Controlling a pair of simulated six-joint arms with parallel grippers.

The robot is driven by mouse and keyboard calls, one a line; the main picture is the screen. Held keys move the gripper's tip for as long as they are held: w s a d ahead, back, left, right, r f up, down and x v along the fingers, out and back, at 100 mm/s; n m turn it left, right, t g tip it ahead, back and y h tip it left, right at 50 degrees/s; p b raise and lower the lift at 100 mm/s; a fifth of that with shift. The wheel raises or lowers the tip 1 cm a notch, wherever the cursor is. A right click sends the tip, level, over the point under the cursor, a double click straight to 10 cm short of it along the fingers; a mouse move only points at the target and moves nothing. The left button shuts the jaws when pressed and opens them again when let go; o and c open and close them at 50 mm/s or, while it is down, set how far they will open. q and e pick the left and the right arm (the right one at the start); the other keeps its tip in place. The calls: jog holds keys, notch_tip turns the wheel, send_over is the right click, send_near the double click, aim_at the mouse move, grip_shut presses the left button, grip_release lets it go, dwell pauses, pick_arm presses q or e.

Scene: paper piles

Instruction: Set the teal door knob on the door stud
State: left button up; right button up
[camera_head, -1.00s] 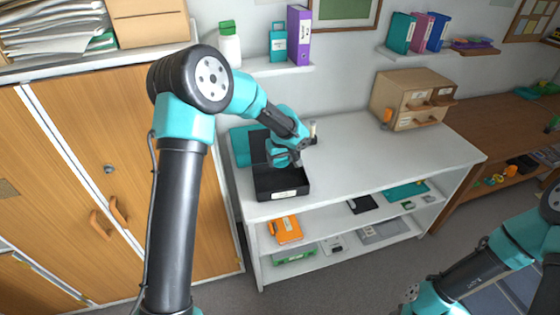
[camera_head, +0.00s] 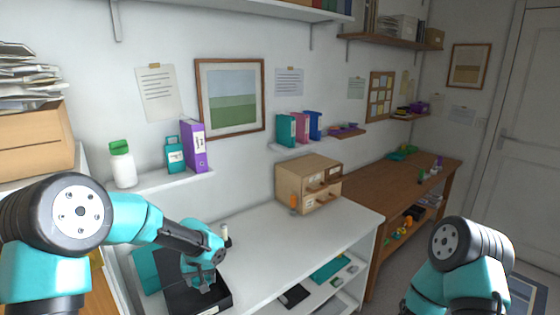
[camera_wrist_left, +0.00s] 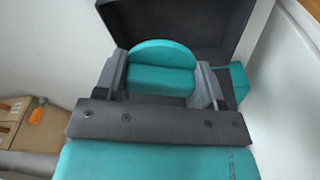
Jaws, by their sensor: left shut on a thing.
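My left gripper (camera_head: 207,284) points down into the open black tray (camera_head: 184,303) on the white counter. In the left wrist view its fingers (camera_wrist_left: 163,72) are shut on a teal piece with a rounded edge, which looks like the teal door knob (camera_wrist_left: 164,52). The tray's dark inside (camera_wrist_left: 190,20) lies just beyond it; whether the knob touches the tray I cannot tell. In the head view the knob is too small and covered to make out. A pale door (camera_head: 525,150) stands at far right, but I cannot make out a stud. My right gripper is out of view.
A teal folder (camera_head: 145,270) stands beside the tray. A wooden drawer box (camera_head: 300,180) with an orange item (camera_head: 294,203) stands at the counter's back. A wall shelf holds a bottle (camera_head: 121,165) and a purple binder (camera_head: 194,146). The counter middle (camera_head: 290,235) is clear.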

pick_arm(q)
jog(key=s+d+m, duration=0.1)
jog(key=m, duration=0.1)
jog(key=s+d+r+m, duration=0.1)
jog(key=m, duration=0.1)
jog(key=s+d+r+m+h, duration=0.1)
jog(key=m, duration=0.1)
jog(key=shift+s+d, duration=0.2)
jog(key=shift+d, duration=0.2)
